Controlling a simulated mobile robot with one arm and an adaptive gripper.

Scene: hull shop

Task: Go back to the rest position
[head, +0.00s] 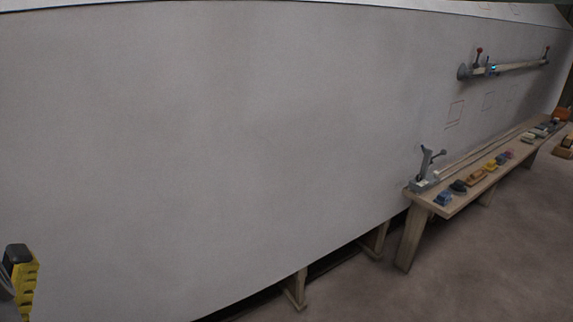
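I cannot make out my gripper or its fingertips in the head view. A yellow and black piece (22,275) with a notched edge, beside a bit of grey, shows at the lower left edge. I cannot tell whether it is part of my arm or a separate thing. It appears in front of the pale hull side, with clear space to its right.
A large pale hull side (220,140) fills most of the view. A long wooden bench (405,240) with several small blocks and a grey clamp-like tool (427,168) stands at right. A bar with handles (515,67) is on the hull. Floor (475,270) is clear at lower right.

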